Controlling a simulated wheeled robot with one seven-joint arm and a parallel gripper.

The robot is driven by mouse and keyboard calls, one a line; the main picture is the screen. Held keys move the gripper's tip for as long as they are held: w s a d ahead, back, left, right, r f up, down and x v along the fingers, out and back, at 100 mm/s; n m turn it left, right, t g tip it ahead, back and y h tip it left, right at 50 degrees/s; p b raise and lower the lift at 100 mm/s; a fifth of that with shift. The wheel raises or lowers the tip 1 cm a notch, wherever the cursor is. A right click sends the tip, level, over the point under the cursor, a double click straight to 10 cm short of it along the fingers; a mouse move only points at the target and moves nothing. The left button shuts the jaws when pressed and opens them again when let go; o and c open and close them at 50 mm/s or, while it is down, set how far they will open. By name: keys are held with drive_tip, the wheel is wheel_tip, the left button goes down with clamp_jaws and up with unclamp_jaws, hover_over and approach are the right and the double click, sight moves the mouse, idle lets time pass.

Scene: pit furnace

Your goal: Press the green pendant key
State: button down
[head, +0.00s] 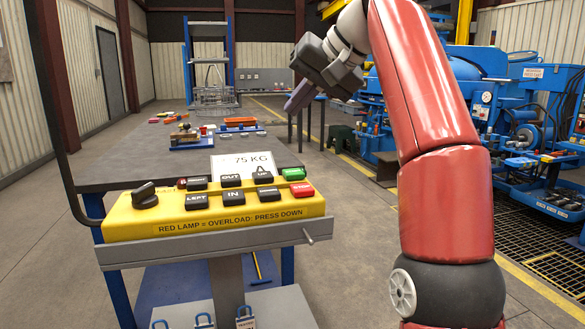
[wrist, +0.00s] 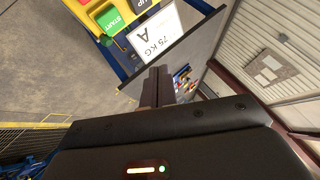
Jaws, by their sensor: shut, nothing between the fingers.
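The yellow pendant box (head: 220,222) faces me on a grey stand, with black keys and a red STOP key (head: 301,189). Its green key (head: 294,174) is at the far right of the back row. In the wrist view the green key (wrist: 110,21), marked START, shows at the upper left. My gripper (head: 297,103) is shut and empty, raised behind and above the pendant, apart from the green key. In the wrist view its closed fingers (wrist: 157,85) point past the key toward the table and the card.
A white "75 KG" card (head: 245,165) stands behind the keys. A black knob (head: 145,196) is at the box's left. The grey table (head: 130,165) behind holds an orange tray (head: 240,122) and small parts. Blue machines (head: 475,75) stand at right.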

sight(298, 173)
drive_tip(key=shift+f, duration=0.1)
idle(0.3)
drive_tip(key=shift+f+b, duration=2.05)
drive_tip(key=shift+f, duration=2.25)
drive_tip(key=shift+f, duration=0.1)
drive_tip(key=shift+f, duration=0.3)
drive_tip(key=shift+f+b, duration=0.5)
drive_tip(key=shift+b, duration=0.05)
drive_tip(key=shift+r, duration=0.1)
drive_tip(key=shift+r+p, duration=0.85)
drive_tip(key=shift+p, duration=0.2)
